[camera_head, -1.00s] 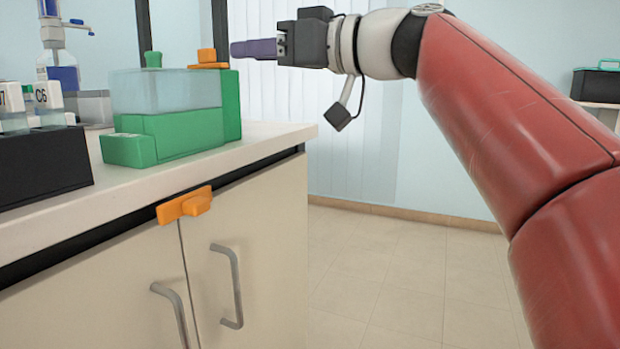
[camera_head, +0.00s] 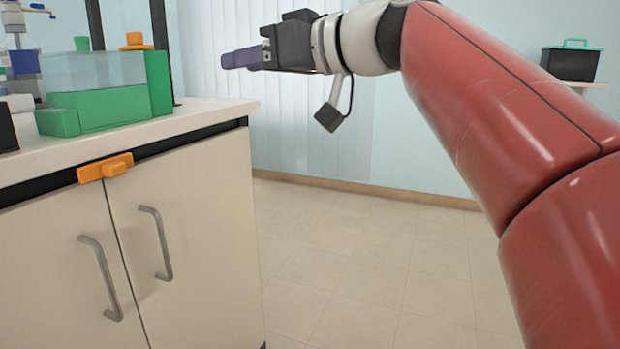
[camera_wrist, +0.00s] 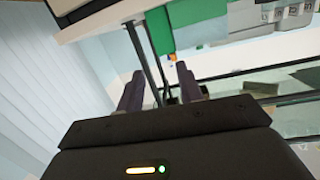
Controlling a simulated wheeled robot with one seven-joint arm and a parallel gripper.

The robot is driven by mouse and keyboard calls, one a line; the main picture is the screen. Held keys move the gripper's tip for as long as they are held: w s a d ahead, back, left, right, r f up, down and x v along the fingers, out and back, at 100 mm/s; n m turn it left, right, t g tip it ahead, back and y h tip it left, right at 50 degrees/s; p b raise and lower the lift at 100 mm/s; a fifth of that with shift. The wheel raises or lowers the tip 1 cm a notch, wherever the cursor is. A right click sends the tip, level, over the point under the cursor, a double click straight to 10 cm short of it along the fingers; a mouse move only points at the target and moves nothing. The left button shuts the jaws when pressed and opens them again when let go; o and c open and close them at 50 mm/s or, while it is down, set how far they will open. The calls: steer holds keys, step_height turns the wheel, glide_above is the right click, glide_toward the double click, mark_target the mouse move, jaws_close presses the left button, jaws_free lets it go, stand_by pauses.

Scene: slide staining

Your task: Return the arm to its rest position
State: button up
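My gripper (camera_head: 243,58) is held out level in the head view, at the end of my red and white arm, pointing left. Its purple fingers are in the air, to the right of the counter's green box and above the floor. In the wrist view my gripper (camera_wrist: 158,82) shows two fingers standing apart with nothing held between them. The arm is bent at the elbow and reaches from the right edge toward the upper middle.
A white counter (camera_head: 190,118) with cabinet doors and an orange latch (camera_head: 106,168) stands at left. A green box with a clear tank (camera_head: 95,70) is on it. A black case (camera_head: 570,64) sits on a shelf at far right. Floor (camera_head: 350,245) between is clear.

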steer(key=s+d+f+m+g+h, duration=0.1)
steer(key=s+d+f+m+h, duration=0.55)
steer(key=f, duration=0.75)
steer(key=s+d+f+m+h+p, duration=0.1)
steer(key=s+d+f+h, duration=0.2)
steer(key=s+d+f, duration=0.8)
steer(key=s+d+f+m+g+h, duration=0.1)
steer(key=d+f+m+h, duration=0.4)
steer(key=f, duration=1.2)
step_height(320, 180, up, 13)
steer(key=p, duration=1.2)
steer(key=shift+w+n+p, duration=0.15)
steer(key=shift+n+p, duration=0.15)
steer(key=shift+n, duration=0.15)
